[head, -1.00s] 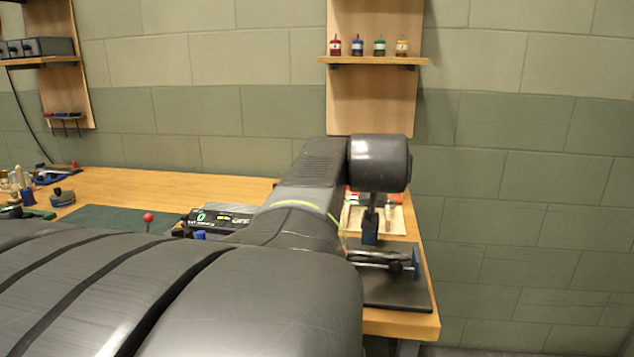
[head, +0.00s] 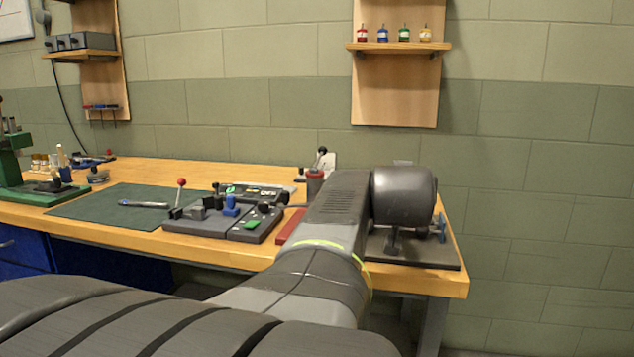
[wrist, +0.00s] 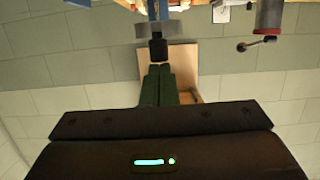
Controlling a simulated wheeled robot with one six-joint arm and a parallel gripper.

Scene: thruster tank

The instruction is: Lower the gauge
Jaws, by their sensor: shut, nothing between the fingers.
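What looks like the gauge shows in the wrist view as a grey round body (wrist: 175,29) with a black block (wrist: 158,49) on a blue upright part. My gripper (wrist: 160,68) has its two dark green fingers together and empty, with their tips close to the black block. I cannot tell whether they touch it. In the head view a dark base plate (head: 430,253) with a blue part (head: 440,228) sits at the bench's right end. My wrist hides most of what stands there, and my fingers are not clear in that view.
The wooden bench (head: 135,170) holds a grey control panel (head: 195,225) with a red-knobbed lever (head: 181,183) left of my arm. A green mat (head: 105,212) lies farther left. A wall shelf (head: 400,46) with several small bottles hangs above.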

